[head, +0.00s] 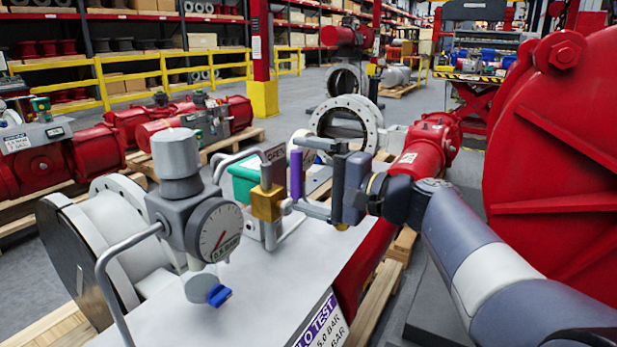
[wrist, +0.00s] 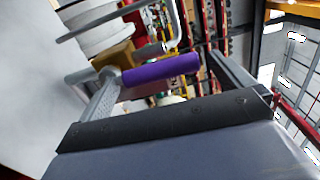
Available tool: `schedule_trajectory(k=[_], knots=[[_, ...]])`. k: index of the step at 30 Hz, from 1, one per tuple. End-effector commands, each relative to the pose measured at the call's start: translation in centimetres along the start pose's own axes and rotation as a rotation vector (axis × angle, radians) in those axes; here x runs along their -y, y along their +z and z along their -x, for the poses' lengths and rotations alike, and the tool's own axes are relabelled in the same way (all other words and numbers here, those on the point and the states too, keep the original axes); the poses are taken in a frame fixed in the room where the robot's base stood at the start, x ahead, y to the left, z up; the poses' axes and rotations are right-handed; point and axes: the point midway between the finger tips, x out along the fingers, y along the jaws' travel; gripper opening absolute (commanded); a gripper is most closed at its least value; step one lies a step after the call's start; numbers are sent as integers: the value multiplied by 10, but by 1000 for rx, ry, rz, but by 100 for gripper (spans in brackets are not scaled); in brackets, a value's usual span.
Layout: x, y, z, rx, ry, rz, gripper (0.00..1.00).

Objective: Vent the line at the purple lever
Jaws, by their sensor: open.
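The purple lever (head: 296,174) stands upright beside a brass valve body (head: 267,203) on the light grey panel top (head: 190,290). My gripper (head: 305,175) reaches in from the right with its jaws apart, one finger above and one below. The lever is at the fingertips, seemingly between them; I cannot tell whether they touch it. In the wrist view the purple lever (wrist: 160,70) lies across the gap between the two fingers of my gripper (wrist: 160,82).
A grey regulator with a round dial gauge (head: 215,231) and a blue knob (head: 219,295) stands left of the valve. A bent metal rail (head: 105,285) rises at the panel's left. A green box (head: 243,180) is behind the valve. A large red housing (head: 560,165) fills the right.

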Motion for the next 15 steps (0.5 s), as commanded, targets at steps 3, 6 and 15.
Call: schedule_trajectory(k=[3,6,15], knots=[[0,0,0,0,-1,0,100],[1,0,3,-1,-1,0,100],[2,-2,46,-7,-1,-1,100]])
